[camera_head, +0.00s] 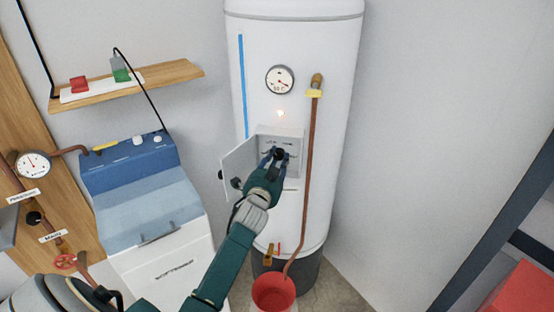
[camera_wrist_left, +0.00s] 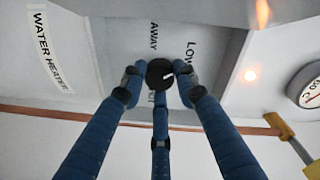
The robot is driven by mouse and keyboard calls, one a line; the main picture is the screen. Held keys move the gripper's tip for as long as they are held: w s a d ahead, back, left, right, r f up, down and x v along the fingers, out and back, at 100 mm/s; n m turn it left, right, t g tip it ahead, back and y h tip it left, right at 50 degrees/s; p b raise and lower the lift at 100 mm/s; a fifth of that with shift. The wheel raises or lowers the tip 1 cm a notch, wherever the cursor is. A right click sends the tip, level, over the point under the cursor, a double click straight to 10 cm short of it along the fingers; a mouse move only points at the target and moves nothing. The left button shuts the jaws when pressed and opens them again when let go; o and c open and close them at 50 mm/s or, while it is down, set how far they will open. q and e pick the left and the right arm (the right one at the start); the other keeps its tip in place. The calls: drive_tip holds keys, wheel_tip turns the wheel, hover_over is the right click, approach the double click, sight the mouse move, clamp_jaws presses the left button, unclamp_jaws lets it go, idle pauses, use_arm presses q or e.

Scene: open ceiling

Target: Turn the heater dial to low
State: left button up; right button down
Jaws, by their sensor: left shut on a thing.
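The white water heater (camera_head: 330,50) stands upright at the centre of the head view. Its control box has an open flap. A round black dial (camera_wrist_left: 160,72) with a short white mark sits on the panel. The mark points to the right in the wrist view. The label LOW (camera_wrist_left: 191,58) is to the right of the dial and AWAY (camera_wrist_left: 154,35) is above it; another label is mostly hidden by a finger. My left gripper (camera_head: 279,154) is shut on the dial, its blue fingers around it (camera_wrist_left: 158,84). My right gripper is not in view.
The open flap (camera_head: 238,165) stands left of my left gripper. A copper pipe (camera_head: 311,160) runs down just right of the box to a red bucket (camera_head: 273,292). A round gauge (camera_head: 280,80) and a glowing light (camera_head: 281,113) are above. A blue-and-white machine (camera_head: 150,205) stands left.

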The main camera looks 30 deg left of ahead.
use_arm(q)
drive_tip(key=o, duration=1.1)
drive_tip(key=shift+o, duration=0.2)
drive_tip(key=shift+s, duration=0.15)
drive_tip(key=v, duration=1.1)
drive_tip(key=shift+s+d, duration=0.2)
drive_tip(key=shift+s, duration=0.15)
drive_tip(key=shift+f, duration=0.1)
